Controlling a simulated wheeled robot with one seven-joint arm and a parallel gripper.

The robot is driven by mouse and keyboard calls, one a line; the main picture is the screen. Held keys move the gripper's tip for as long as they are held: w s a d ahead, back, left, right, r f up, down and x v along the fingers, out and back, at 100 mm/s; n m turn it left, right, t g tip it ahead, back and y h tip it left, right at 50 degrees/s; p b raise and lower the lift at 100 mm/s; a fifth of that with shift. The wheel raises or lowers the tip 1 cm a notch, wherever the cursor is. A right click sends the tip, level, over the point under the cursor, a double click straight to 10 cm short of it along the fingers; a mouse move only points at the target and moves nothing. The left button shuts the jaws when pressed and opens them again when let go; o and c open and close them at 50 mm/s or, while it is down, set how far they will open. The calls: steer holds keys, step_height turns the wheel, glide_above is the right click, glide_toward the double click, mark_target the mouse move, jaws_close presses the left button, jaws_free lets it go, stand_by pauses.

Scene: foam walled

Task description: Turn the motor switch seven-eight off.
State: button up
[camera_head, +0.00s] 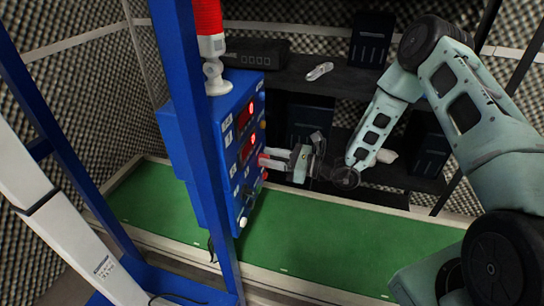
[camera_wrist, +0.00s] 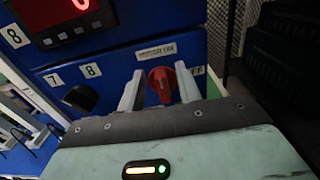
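The blue control panel (camera_head: 235,140) stands left of centre in the head view. In the wrist view, a red rotary switch (camera_wrist: 161,82) sits on its face, below a small label that is too blurred to read. A partly hidden label (camera_wrist: 198,71) to its right ends in "FF". My gripper (camera_wrist: 158,76) is open at the panel, one finger on each side of the red switch. A firm touch cannot be made out. The head view shows my gripper (camera_head: 264,158) reaching the panel from the right.
A lit red display (camera_wrist: 72,14) is above the switch. A green surface (camera_head: 330,235) lies below. Dark shelves (camera_head: 340,85) with boxes stand behind my arm.

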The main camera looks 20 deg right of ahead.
jaws_close()
steer(key=shift+m, duration=0.3)
steer(key=m+p, duration=0.1)
steer(key=m, duration=0.1)
steer(key=m+p, duration=0.1)
steer(key=m, duration=0.1)
steer(key=w+m+p, duration=0.1)
steer(key=m, duration=0.1)
steer(key=shift+d, duration=0.4)
steer(key=m, duration=0.3)
steer(key=f+m+p, duration=0.1)
steer(key=m, duration=0.1)
steer(key=shift+w+d+m, duration=0.15)
steer(key=shift+m, duration=0.25)
steer(key=m, duration=0.5)
steer(key=shift+w+f+p, duration=0.1)
steer(key=shift+f+p, duration=0.3)
steer(key=shift+m, duration=0.4)
